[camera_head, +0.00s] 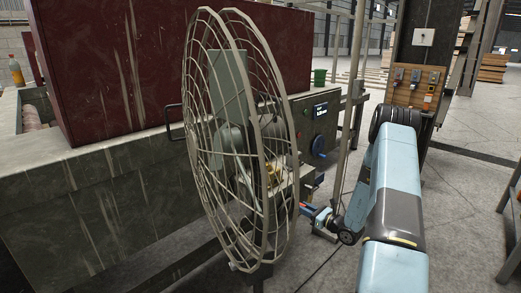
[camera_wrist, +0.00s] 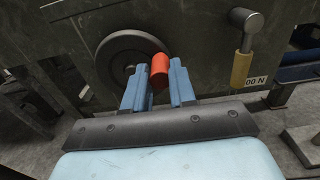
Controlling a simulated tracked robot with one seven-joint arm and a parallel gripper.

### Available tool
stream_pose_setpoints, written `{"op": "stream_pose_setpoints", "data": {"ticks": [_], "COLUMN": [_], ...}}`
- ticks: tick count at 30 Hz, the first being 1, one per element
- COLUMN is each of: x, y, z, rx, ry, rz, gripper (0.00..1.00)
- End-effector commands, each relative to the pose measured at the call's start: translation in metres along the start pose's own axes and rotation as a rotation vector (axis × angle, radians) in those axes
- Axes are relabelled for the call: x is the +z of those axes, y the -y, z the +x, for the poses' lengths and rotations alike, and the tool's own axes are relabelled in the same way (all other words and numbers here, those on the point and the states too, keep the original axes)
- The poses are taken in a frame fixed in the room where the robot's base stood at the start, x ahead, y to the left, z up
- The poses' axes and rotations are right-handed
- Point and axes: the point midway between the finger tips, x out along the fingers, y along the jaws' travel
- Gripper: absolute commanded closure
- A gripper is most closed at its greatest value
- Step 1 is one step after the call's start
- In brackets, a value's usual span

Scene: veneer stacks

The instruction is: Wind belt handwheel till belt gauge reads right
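The handwheel (camera_wrist: 122,52) is a grey disc on the dark machine side in the wrist view. Its red-orange handle (camera_wrist: 159,70) stands out near its right rim. My gripper (camera_wrist: 160,78) has its two blue fingers on either side of this handle. I cannot tell whether both fingers press on it. In the head view my gripper (camera_head: 305,208) is low beside the machine, right of the wire guard, which hides much of the area. A small dark display (camera_head: 320,110) with pale writing is on the machine's end panel; its reading is too small to make out.
A large round wire guard (camera_head: 214,180) stands between the body camera and the machine. A yellow-handled lever (camera_wrist: 242,66) hangs right of the handwheel, near a label (camera_wrist: 255,81) ending "00 N".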

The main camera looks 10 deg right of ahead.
Motion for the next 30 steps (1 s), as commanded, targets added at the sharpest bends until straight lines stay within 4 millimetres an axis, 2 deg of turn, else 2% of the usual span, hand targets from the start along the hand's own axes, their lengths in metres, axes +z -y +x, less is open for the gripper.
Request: {"op": "stream_pose_setpoints", "data": {"ticks": [1, 7, 16, 30], "x": [-0.001, 0.0, 0.0, 0.0], "y": [-0.001, 0.0, 0.001, 0.001], "z": [0.0, 0.0, -0.003, -0.041], "rx": [0.001, 0.0, -0.002, -0.003], "ry": [-0.001, 0.0, 0.0, 0.0], "rz": [0.002, 0.001, 0.0, -0.001], "gripper": [0.71, 0.52, 0.52, 0.52]}}
